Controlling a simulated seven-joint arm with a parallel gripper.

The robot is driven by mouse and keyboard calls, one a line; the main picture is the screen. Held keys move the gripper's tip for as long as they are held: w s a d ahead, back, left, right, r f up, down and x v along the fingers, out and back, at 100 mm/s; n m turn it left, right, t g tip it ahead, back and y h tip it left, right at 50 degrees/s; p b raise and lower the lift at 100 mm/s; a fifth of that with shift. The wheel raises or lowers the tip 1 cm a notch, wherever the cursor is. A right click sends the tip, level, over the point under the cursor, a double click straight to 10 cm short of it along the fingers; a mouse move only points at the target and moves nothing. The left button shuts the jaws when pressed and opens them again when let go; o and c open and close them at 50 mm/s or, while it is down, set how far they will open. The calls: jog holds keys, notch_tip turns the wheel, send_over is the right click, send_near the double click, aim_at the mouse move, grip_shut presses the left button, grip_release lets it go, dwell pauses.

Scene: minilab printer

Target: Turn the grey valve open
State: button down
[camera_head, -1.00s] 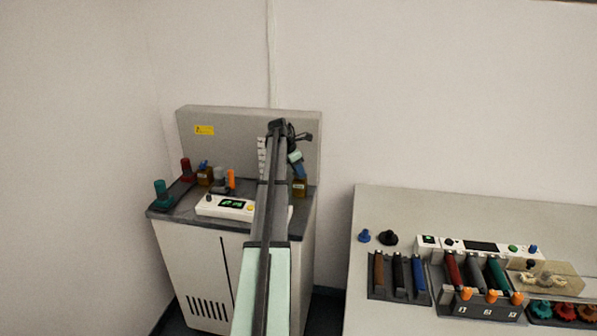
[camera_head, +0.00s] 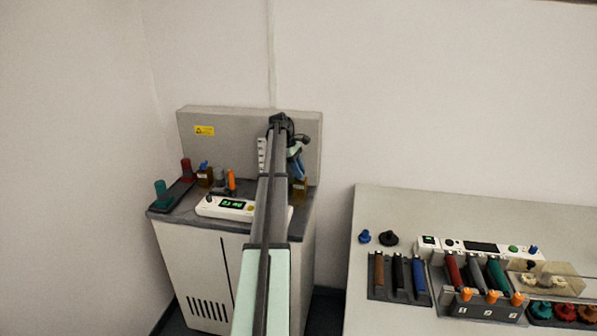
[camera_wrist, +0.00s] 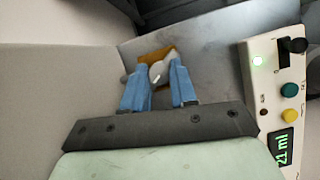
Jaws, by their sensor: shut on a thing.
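In the wrist view, the grey valve (camera_wrist: 160,72) shows as a pale grey handle on top of an amber block (camera_wrist: 152,55). My gripper (camera_wrist: 158,78) has blue fingers on both sides of the handle and is shut on it. The handle's lower part and much of the block are hidden by the fingers. In the head view, my gripper (camera_head: 297,170) points down at the right end of the grey machine's top, over an amber block (camera_head: 299,190). The valve itself is hidden there by my gripper.
A white panel (camera_wrist: 272,75) with a lit display, knobs and buttons lies right of my gripper in the wrist view. In the head view, teal (camera_head: 161,191), red (camera_head: 186,170) and orange (camera_head: 231,180) parts stand farther left. A separate bench (camera_head: 395,205) stands at the right.

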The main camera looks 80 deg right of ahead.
jog(key=shift+m+y, duration=0.3)
jog(key=shift+m, duration=0.2)
jog(key=c, duration=0.9)
grip_release()
notch_tip(320, 180, up, 10)
